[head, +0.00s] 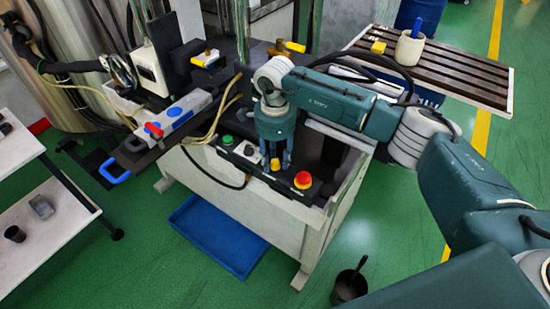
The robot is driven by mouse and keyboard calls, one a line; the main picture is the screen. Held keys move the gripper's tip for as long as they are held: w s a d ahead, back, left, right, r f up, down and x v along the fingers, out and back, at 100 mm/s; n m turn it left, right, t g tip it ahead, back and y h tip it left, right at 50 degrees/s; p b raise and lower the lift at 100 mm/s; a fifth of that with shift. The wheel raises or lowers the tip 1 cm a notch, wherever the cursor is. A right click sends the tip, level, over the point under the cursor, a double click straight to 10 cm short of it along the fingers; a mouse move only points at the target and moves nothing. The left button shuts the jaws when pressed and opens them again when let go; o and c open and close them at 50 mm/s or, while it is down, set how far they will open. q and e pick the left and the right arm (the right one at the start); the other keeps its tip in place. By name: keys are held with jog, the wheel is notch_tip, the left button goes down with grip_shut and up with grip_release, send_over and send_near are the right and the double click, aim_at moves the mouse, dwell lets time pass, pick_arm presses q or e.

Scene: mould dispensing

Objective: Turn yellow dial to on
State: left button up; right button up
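The yellow dial (275,164) sits on the black control panel (262,176) at the front of the machine. A green button (227,140), a white round control (249,150) and a red knob on a yellow base (303,180) share that panel. My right gripper (274,157) points down over the panel, its fingertips close around the yellow dial, one on each side. I cannot tell whether the fingers touch it or how far they are closed. The fingers and gripper body hide part of the dial and its setting. My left gripper is not in view.
A slatted table (480,84) with a white cup (409,48) and a yellow block stands at the upper right. A blue tray (219,235) lies on the floor below the machine. A black pot (349,286) stands on the floor. White shelves (45,215) are at left.

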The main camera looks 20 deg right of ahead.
grip_shut()
jog(key=shift+m, duration=0.3)
jog(key=shift+m+b, duration=0.5)
jog(key=shift+b, duration=0.05)
jog(key=shift+f+m+b, duration=0.1)
jog(key=shift+m+b, duration=0.65)
jog(key=shift+m, duration=0.45)
jog(key=m+b, duration=0.1)
jog(key=m, duration=0.2)
jog(key=shift+m+b, duration=0.3)
jog(key=m+b, duration=0.1)
jog(key=m, duration=0.2)
pick_arm(q)
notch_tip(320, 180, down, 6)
jog(key=b, duration=0.1)
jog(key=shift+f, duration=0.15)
pick_arm(e)
jog(key=shift+r+m, duration=0.2)
jog(key=shift+m, duration=1.5)
